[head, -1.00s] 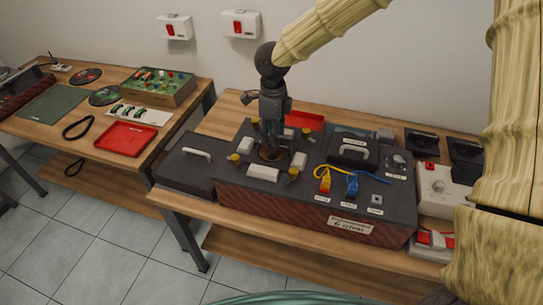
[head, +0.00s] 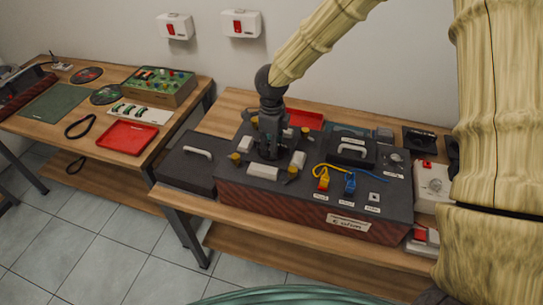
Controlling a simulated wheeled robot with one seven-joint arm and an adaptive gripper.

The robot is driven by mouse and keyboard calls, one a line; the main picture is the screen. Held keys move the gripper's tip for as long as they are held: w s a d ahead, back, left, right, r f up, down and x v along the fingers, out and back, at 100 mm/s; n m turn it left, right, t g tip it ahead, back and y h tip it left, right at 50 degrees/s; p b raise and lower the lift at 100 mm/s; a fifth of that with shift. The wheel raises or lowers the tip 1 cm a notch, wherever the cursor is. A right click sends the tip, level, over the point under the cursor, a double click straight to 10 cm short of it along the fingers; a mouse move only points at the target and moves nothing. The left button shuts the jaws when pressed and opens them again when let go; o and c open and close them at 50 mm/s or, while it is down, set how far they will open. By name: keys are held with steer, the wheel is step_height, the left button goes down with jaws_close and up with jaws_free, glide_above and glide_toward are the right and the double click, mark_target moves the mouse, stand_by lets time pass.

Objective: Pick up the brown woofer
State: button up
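The dark hi-fi box (head: 300,205) with brown ribbed sides lies on the right table. In the head view, my gripper (head: 268,154) points straight down at the left part of its top panel. Its fingertips are at the place where the round brown woofer sits, and they and the gripper body hide the woofer almost wholly. Yellow-topped clamps and white blocks stand around that spot. I cannot tell whether the fingers touch the woofer or how far apart they are.
A red tray (head: 304,120) lies behind the box. A dark lid with a white handle (head: 198,153) adjoins the left. Black speaker units stand back right.

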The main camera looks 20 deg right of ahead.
steer(key=shift+f, duration=0.25)
stand_by(0.4)
